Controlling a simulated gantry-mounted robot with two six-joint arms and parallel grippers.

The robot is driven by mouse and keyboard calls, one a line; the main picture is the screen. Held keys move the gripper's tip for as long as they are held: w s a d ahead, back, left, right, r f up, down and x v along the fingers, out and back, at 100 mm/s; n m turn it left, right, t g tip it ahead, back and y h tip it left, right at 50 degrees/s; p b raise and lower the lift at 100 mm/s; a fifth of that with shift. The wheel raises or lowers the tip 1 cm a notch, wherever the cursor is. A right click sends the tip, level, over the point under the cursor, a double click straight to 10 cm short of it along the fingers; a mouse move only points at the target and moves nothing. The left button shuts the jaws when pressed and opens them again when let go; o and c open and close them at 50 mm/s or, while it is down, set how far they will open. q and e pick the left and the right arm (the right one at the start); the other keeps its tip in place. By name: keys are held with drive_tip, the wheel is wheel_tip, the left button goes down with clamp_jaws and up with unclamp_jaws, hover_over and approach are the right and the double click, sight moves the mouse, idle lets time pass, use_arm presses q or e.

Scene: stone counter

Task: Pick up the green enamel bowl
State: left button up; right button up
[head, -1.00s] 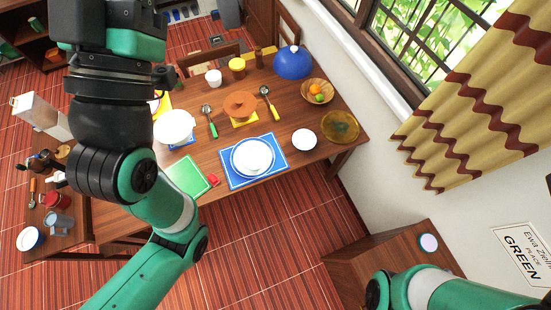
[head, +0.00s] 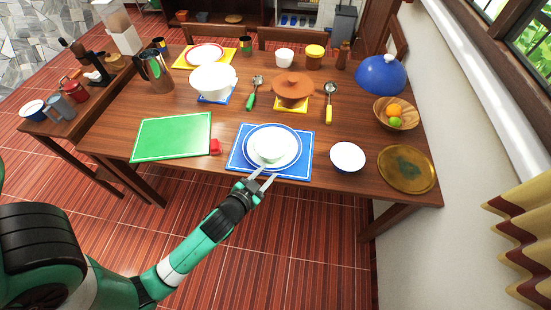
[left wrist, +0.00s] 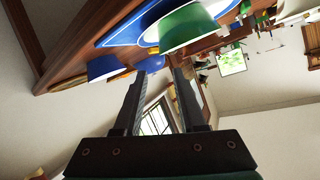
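The green enamel bowl (head: 268,144) shows its white inside in the head view. It sits on a white plate with a blue rim (head: 294,158) on a blue placemat (head: 237,160) at the table's front edge. Its green outside shows in the left wrist view (left wrist: 190,26). My left gripper (head: 262,177) is at the front edge of the placemat, just short of the bowl. Its fingers are apart and empty, and they also show in the left wrist view (left wrist: 160,75). My right gripper is not in view.
A small white-inside bowl (head: 348,156) stands right of the placemat, with a brown-gold plate (head: 406,169) beyond it. A green board (head: 172,137) and a small red item (head: 215,146) lie to the left.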

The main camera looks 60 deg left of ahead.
use_arm(q)
drive_tip(key=b+x, duration=0.2)
drive_tip(key=x, duration=0.4)
drive_tip(key=shift+w+r, duration=0.1)
drive_tip(key=shift+w, duration=0.2)
drive_tip(key=shift+w+a+f+b, duration=0.2)
drive_tip(key=shift+a+f+b, duration=0.05)
drive_tip(key=shift+a+b, duration=0.05)
drive_tip(key=b+x, duration=0.1)
drive_tip(key=x, duration=0.3)
drive_tip(key=shift+a+b, duration=0.25)
drive_tip(key=shift+b, duration=0.15)
drive_tip(key=shift+w+a, duration=0.1)
drive_tip(key=shift+r, duration=0.1)
clamp_jaws()
